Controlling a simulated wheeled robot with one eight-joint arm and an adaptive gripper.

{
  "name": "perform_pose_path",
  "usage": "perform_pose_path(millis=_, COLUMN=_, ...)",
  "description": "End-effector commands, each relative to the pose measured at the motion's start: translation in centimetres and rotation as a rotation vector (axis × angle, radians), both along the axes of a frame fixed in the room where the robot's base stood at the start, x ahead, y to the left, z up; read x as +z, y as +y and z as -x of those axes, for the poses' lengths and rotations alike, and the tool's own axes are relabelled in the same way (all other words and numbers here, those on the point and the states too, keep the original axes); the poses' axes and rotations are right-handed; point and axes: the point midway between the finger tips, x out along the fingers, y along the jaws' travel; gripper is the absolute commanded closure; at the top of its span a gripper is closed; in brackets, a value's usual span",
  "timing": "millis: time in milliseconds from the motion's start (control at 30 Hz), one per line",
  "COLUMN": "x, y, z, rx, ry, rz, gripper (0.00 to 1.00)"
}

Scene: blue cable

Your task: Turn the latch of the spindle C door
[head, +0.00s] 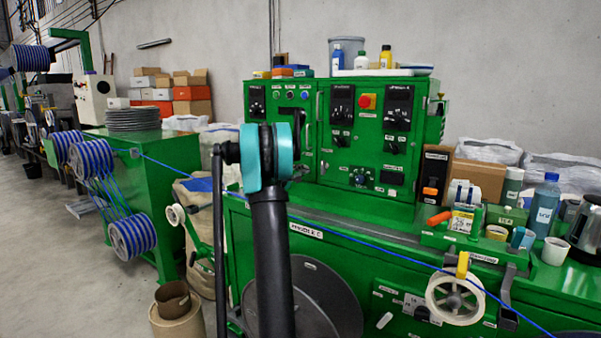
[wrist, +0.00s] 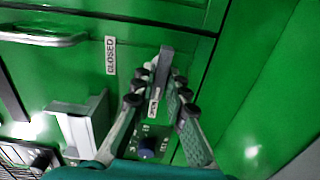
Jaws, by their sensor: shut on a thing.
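The latch (wrist: 165,55) is a grey bar on the green door (wrist: 80,80) in the wrist view, close to the door's edge seam. My gripper (wrist: 163,80) has its two fingers on either side of the latch and is shut on it. The latch's lower part is partly hidden between the fingers. A white label reading CLOSED (wrist: 110,55) is left of the latch. In the head view my dark arm, with a teal joint, stands before the green cabinet (head: 335,185) and hides the gripper and latch.
A metal bar handle (wrist: 45,38) and a pale bracket (wrist: 85,125) are left of the fingers. A dark blue knob (wrist: 147,148) is below them. In the head view a blue cable (head: 400,255) runs across the machine's front past a white spool (head: 437,297).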

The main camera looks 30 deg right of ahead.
Motion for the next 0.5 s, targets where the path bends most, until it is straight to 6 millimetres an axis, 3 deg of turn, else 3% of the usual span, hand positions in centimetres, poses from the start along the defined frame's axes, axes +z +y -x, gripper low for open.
perform_pose_path(millis=500, x=-0.08, y=0.06, z=-0.06, rx=0.002, ry=0.064, rz=0.026, gripper=1.00)
